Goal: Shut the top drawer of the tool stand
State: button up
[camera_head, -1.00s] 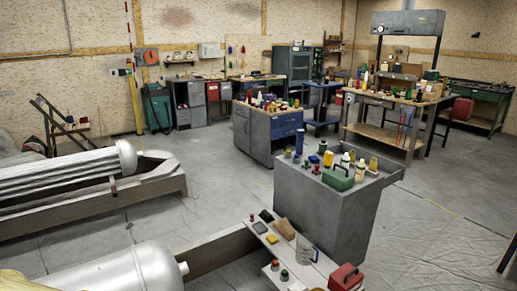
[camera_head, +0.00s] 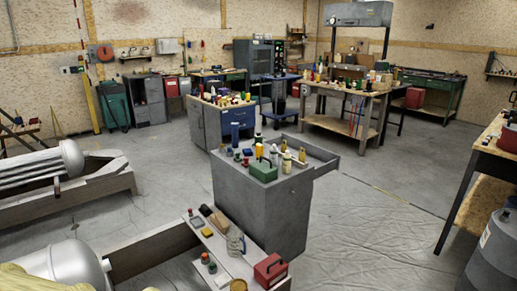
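A grey tool stand (camera_head: 262,208) stands in the middle of the floor, with bottles, a green box (camera_head: 264,170) and other small items on its top. Its top drawer (camera_head: 325,163) is pulled out and sticks out at the back right, level with the stand's top. The drawer's inside is only partly visible. My gripper is not in view.
A low bench (camera_head: 222,247) with small items and a red box (camera_head: 270,270) is in front of the stand. Another grey cabinet (camera_head: 204,128) is behind it. A workbench (camera_head: 480,160) and grey barrel (camera_head: 497,255) stand at right. The floor right of the stand is clear.

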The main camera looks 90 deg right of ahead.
aim_at(325, 160)
jog(key=z, duration=3.8)
jog(key=i, duration=5.8)
jog(key=u, duration=2.25)
